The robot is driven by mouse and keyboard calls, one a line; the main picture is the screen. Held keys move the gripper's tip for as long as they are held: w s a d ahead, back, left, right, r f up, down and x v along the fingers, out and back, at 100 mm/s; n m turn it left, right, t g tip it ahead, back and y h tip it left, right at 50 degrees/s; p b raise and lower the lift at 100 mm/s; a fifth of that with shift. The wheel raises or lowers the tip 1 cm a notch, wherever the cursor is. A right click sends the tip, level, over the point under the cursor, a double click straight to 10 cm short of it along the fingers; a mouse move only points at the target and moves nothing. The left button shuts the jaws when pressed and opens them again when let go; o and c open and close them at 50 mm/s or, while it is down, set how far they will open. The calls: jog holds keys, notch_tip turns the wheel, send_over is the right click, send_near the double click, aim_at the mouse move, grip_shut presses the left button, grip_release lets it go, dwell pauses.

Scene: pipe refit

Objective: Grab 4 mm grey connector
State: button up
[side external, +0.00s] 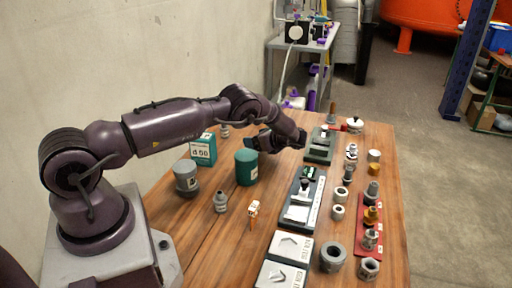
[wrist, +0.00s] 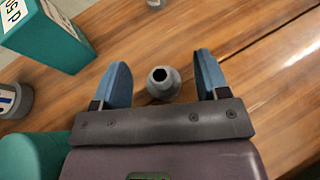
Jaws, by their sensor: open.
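A grey connector (wrist: 163,84) with a round dark opening stands between my fingers in the wrist view, with a gap on each side. It looks upright, and no size marking can be read on it. My gripper (wrist: 164,82) is open, with one blue finger on each side of the connector. In the side view my gripper (side external: 272,146) is low over the far part of the wooden table; its fingers cannot be made out there. The connector between them is not clearly seen in that view. Another grey connector (side external: 220,202) stands nearer the front.
An orange piece (side external: 254,212) stands in front. Trays and several fittings fill the right side. Bare wood lies front left.

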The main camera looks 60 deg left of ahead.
jog(key=shift+s+a+f, duration=0.1)
jog(key=shift+a+f, duration=0.05)
jog(key=shift+a, duration=0.15)
jog(key=c, duration=1.1)
